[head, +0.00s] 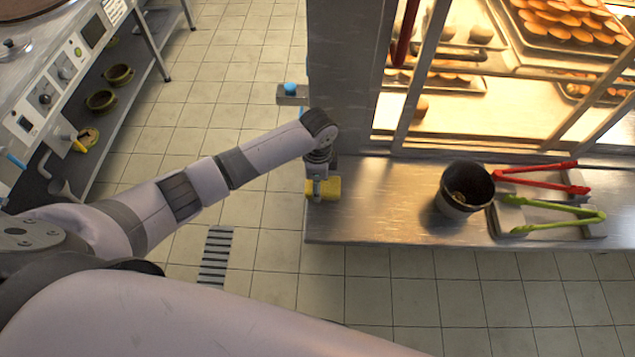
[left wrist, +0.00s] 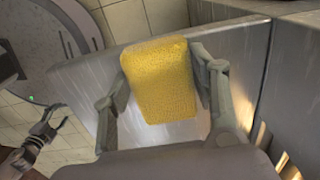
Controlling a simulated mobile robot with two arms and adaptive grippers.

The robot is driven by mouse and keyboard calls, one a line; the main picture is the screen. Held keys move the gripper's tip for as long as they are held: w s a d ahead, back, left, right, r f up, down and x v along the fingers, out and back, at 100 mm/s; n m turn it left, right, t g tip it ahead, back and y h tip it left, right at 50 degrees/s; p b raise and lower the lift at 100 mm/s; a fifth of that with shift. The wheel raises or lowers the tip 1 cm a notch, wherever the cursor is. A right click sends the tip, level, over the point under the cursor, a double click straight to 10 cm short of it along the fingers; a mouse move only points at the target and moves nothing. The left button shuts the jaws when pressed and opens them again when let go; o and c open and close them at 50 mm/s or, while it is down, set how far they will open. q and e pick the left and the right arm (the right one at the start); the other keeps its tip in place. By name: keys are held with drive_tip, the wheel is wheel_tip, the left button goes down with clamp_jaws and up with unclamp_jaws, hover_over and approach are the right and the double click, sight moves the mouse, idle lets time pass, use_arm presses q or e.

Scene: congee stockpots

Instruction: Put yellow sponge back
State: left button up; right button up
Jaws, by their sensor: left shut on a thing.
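The yellow sponge (head: 328,188) is at the left end of the steel counter in the head view. My left gripper (head: 318,187) points down there and is shut on it. In the left wrist view the sponge (left wrist: 160,82) sits between the two fingers of my left gripper (left wrist: 163,88), over the grey counter surface. I cannot tell whether the sponge touches the counter. My right gripper (left wrist: 58,118) shows small at the left of the left wrist view, with its fingers apart and nothing between them. It is out of the head view.
On the steel counter (head: 385,215) stand a black pot (head: 465,190) and a tray (head: 545,222) with red tongs (head: 540,178) and green tongs (head: 560,213). A lit food cabinet (head: 345,80) rises behind. The counter between sponge and pot is clear.

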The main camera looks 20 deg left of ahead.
use_arm(q)
drive_tip(key=shift+f, duration=0.15)
drive_tip(key=o, duration=1)
drive_tip(key=shift+o, duration=0.2)
wheel_tip(320, 180, up, 12)
drive_tip(key=p, duration=0.1)
drive_tip(key=shift+r, duration=0.25)
